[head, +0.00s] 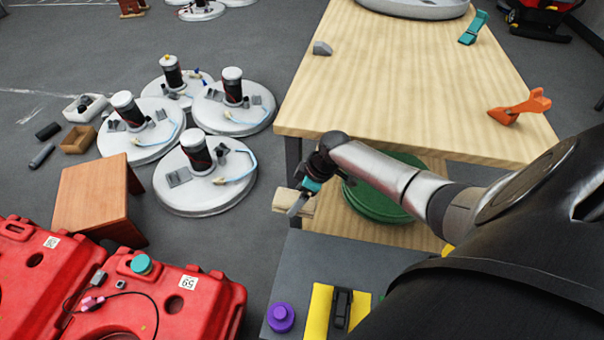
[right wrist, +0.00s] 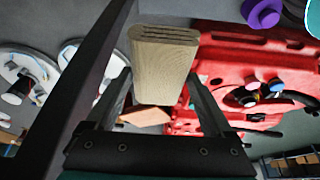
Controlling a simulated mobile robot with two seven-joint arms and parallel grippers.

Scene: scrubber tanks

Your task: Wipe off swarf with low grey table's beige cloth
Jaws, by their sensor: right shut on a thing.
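My right gripper (head: 303,192) is shut on the beige cloth (head: 291,205), a thick, block-like folded piece with dark fold lines on its end. The cloth also shows between the fingers in the right wrist view (right wrist: 166,60). The gripper holds it past the far edge of the low grey table (head: 278,262), beside the tall wooden table. I cannot make out any swarf. My left gripper is not in view.
The grey table carries a purple knob-like thing (head: 281,317) and a yellow piece (head: 319,310) with a black clip. Red tanks (head: 190,300) stand at lower left, near a small brown table (head: 95,192). Several white discs (head: 205,195) lie beyond. The wooden table (head: 400,80) is at right.

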